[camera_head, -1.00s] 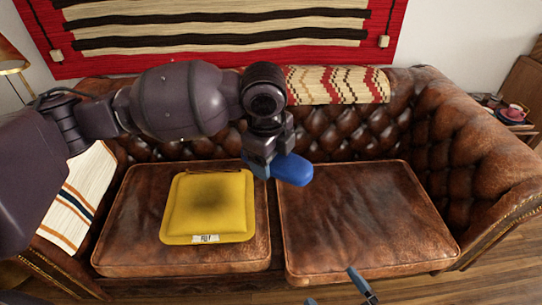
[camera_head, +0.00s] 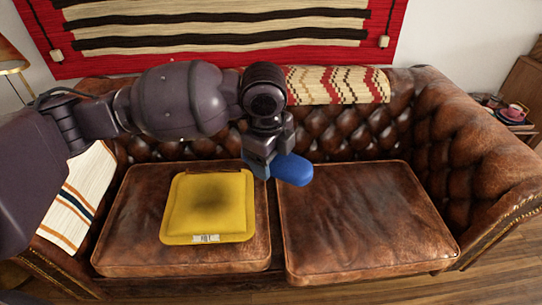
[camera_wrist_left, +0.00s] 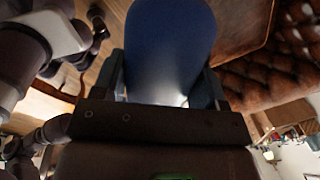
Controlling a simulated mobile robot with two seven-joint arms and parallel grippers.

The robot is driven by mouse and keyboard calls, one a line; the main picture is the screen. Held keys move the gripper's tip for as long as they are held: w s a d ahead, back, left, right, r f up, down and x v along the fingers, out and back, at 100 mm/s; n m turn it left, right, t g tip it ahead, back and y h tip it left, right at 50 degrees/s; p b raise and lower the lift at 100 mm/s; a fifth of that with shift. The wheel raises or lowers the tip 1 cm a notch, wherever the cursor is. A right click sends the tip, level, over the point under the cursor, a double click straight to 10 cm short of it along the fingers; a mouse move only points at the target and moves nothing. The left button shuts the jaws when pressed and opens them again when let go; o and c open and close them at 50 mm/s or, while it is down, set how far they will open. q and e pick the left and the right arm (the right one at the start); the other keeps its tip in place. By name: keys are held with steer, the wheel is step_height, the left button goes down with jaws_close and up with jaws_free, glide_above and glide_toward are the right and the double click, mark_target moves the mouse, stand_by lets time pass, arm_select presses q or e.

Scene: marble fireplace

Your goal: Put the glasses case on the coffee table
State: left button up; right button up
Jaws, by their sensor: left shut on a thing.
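The glasses case is a smooth, rounded blue object (camera_head: 293,170) in front of the sofa back, above the seats, in the head view. My left gripper (camera_head: 266,168) is shut on it. In the left wrist view the case (camera_wrist_left: 168,45) sticks out between the two fingers of the gripper (camera_wrist_left: 165,88). The gripper hides the near end of the case. I cannot make out the coffee table in the head view. My right gripper is not in the head view.
A brown leather sofa (camera_head: 362,225) fills the middle. A yellow cushion (camera_head: 210,205) lies on its left seat; the right seat is bare. A striped throw (camera_head: 78,195) covers the left arm. A side table with a red cup (camera_head: 514,113) stands far right.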

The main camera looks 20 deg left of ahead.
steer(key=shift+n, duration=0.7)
